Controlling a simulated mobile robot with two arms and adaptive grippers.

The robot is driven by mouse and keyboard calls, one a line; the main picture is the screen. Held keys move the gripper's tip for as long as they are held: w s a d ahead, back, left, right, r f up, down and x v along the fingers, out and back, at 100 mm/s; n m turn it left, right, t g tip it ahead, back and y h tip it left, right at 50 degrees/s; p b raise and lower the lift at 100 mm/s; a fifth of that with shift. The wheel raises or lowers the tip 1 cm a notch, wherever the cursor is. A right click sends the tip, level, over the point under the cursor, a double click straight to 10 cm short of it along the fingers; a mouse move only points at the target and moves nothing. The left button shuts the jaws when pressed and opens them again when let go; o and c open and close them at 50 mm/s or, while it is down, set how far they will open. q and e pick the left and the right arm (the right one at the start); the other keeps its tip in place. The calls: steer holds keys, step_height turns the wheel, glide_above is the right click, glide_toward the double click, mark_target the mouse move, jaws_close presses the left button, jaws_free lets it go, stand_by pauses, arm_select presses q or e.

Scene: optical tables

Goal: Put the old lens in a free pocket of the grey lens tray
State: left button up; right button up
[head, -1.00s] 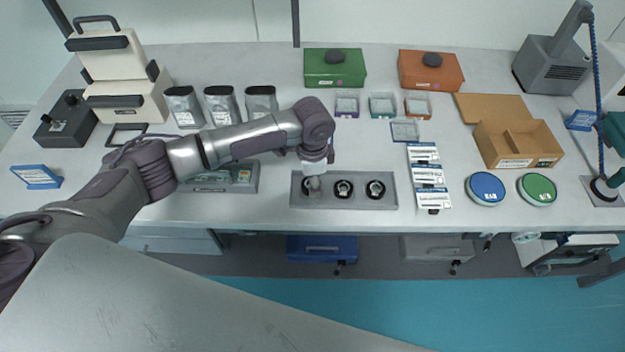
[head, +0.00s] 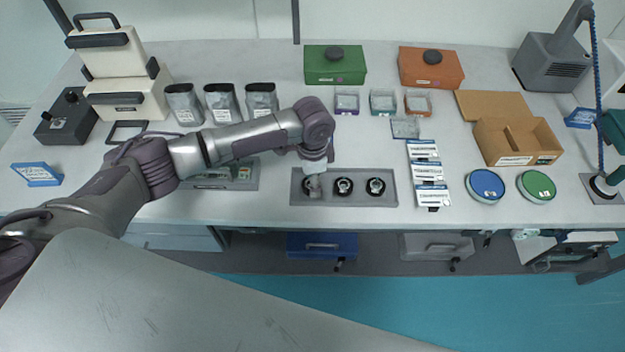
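A grey rectangular block (head: 365,200) lies near the front edge of the table, with round dark-rimmed pieces in a row on it. The middle piece (head: 343,187) and the right piece (head: 376,187) show clearly. My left gripper (head: 314,187) points down over the left position and mostly hides what is there. Its fingers are too small to tell whether they hold anything. A grey tray (head: 210,186) with greenish contents lies to the left, partly behind my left arm. I cannot tell for sure which piece is the old lens. My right gripper is not in view.
Small clear-lidded boxes (head: 383,103) stand behind the block, with a flat clear case (head: 405,128) in front of them. Labelled packets (head: 428,173), a blue tin (head: 486,186), a green tin (head: 537,186) and a cardboard box (head: 517,142) are to the right.

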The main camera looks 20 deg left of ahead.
arm_select(q)
step_height(320, 180, up, 12)
steer(key=b, duration=0.1)
steer(key=shift+f, duration=0.25)
